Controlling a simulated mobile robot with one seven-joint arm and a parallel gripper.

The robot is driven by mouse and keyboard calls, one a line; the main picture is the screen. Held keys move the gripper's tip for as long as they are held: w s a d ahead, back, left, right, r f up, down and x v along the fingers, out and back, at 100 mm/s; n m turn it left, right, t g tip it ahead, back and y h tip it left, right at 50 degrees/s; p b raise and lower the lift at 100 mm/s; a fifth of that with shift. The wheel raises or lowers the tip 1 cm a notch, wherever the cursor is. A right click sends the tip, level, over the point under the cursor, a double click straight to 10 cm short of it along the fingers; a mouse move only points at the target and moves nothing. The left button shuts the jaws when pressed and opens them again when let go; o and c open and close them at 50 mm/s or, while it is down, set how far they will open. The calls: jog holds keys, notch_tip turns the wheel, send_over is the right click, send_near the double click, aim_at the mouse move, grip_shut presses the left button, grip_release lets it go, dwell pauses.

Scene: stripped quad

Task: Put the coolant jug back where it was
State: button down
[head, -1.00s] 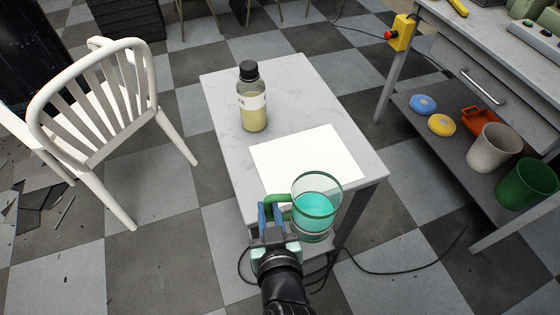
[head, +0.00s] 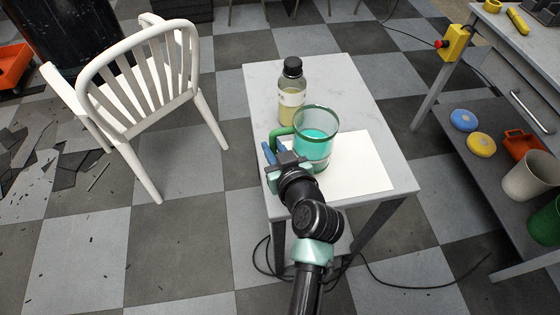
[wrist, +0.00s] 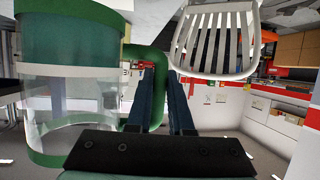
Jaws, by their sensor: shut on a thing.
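The coolant jug (head: 318,146) is a clear jug with a green rim, a green handle and teal liquid inside. My gripper (head: 276,149) is shut on its green handle, at the jug's left side. In the wrist view the jug (wrist: 68,105) fills the left side, and the handle (wrist: 158,85) passes between the fingers (wrist: 160,100).
A bottle (head: 291,92) with a black cap and yellow liquid stands close behind the jug. A white chair (head: 140,80) is at the left. A workbench with a lower shelf (head: 455,178) is at the right. The sheet's right part is clear.

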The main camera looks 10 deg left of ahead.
jog(key=shift+f+b, duration=0.45)
jog(key=shift+f, duration=1.8)
jog(key=shift+f, duration=0.1)
jog(key=c, duration=0.8)
grip_release()
